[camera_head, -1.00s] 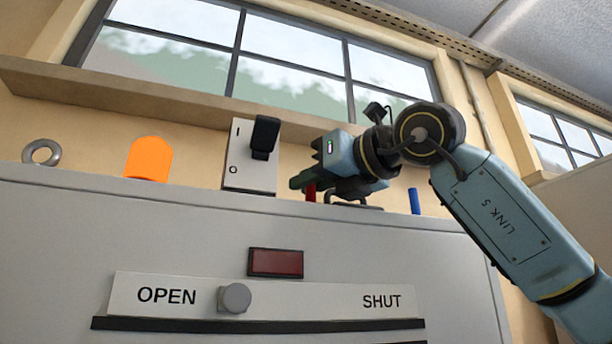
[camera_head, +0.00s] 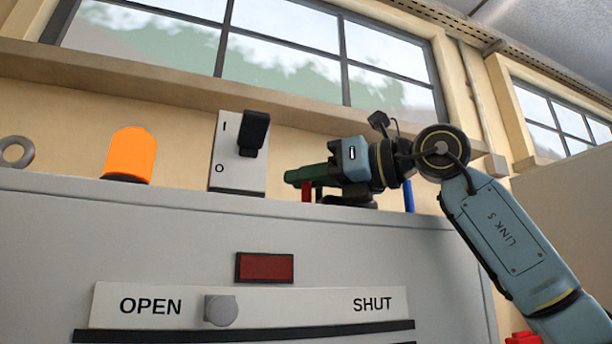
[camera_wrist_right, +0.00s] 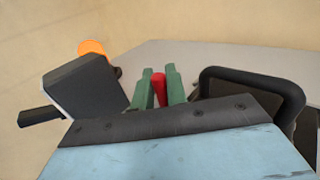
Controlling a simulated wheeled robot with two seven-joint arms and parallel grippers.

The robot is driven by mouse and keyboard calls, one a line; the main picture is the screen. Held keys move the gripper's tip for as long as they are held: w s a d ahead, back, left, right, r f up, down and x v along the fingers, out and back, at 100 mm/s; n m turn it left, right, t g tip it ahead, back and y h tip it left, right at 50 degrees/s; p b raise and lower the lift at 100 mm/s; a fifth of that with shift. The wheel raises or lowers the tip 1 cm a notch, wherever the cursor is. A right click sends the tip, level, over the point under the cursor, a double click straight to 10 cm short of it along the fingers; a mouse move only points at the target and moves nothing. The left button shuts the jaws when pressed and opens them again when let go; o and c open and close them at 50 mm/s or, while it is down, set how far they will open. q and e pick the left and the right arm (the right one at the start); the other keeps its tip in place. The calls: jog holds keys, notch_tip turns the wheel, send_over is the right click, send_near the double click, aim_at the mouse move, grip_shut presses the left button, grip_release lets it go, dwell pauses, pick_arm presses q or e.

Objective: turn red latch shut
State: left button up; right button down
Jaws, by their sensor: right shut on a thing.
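The red latch (camera_head: 307,192) shows as a small upright red piece on top of the grey cabinet (camera_head: 60,225). My right gripper (camera_head: 292,178) reaches in from the right at its top, with green fingers. In the right wrist view the red latch (camera_wrist_right: 159,90) sits between the two green fingertips (camera_wrist_right: 160,75), which are shut on it. The fingers partly hide it. On the cabinet front, a grey knob (camera_head: 221,310) sits nearer OPEN than SHUT on a white plate (camera_head: 290,308). My left gripper is not in view.
Left of the gripper stand a white switch box (camera_head: 226,165) with a black lever (camera_head: 253,132), an orange dome (camera_head: 132,153) and a grey ring (camera_head: 14,151). A blue post (camera_head: 409,197) stands just behind my right wrist. A dark red panel (camera_head: 265,267) is on the cabinet front.

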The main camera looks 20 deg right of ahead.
jog(key=c, duration=1.5)
grip_release()
jog(key=b+v, duration=0.2)
jog(key=v, duration=1.1)
jog(key=shift+s+d+b, duration=0.2)
jog(key=shift+b, duration=0.15)
